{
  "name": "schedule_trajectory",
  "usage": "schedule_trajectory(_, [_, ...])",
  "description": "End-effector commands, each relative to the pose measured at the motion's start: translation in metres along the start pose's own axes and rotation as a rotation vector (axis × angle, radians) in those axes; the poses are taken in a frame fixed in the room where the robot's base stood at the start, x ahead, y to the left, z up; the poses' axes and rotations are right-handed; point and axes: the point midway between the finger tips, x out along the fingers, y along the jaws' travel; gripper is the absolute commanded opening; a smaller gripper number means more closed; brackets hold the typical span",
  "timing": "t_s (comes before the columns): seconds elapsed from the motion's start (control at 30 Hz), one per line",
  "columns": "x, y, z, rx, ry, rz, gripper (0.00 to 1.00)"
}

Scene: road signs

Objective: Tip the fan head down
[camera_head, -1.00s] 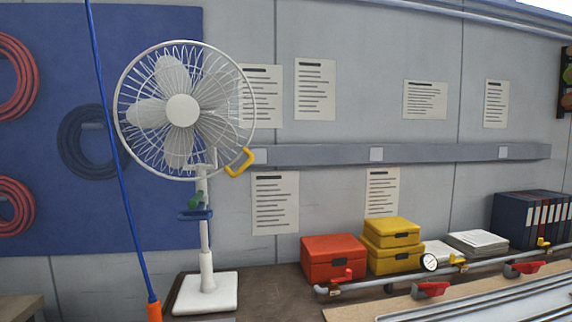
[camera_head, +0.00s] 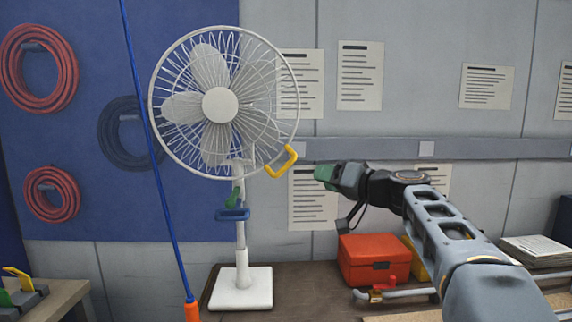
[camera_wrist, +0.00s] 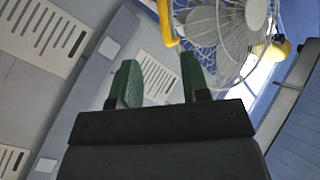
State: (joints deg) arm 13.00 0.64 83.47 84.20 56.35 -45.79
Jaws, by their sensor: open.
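The white fan (camera_head: 219,104) stands upright on its square white base (camera_head: 241,288) on the bench, its round caged head facing forward. A yellow handle (camera_head: 283,162) sticks out at the lower right of the cage. A blue clamp-like part and a green part sit on the pole below the head. My gripper (camera_head: 325,174) is to the right of the yellow handle, apart from it, with green fingers. In the wrist view my gripper (camera_wrist: 160,80) is open and empty between its two green fingers. The yellow handle (camera_wrist: 168,24) shows beyond the fingertips, with the fan cage (camera_wrist: 215,40) to its right.
A blue cable (camera_head: 150,150) hangs in front of the fan's left side, with an orange end. A red box (camera_head: 374,260) stands on the bench below my arm, with a pipe in front. A grey wall rail (camera_head: 360,148) runs behind my gripper.

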Motion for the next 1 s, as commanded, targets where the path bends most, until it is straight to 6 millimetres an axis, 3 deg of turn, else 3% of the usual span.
schedule_trajectory(0.13, [0.018, -0.005, -0.011, -0.005, 0.02, -0.021, 0.42])
schedule_trajectory(0.6, [0.104, -0.007, -0.012, -0.003, 0.017, -0.02, 0.42])
schedule_trajectory(0.8, [0.126, -0.007, -0.012, -0.004, 0.019, -0.019, 0.42])
schedule_trajectory(1.0, [0.135, -0.006, -0.01, -0.004, 0.019, -0.019, 0.42])
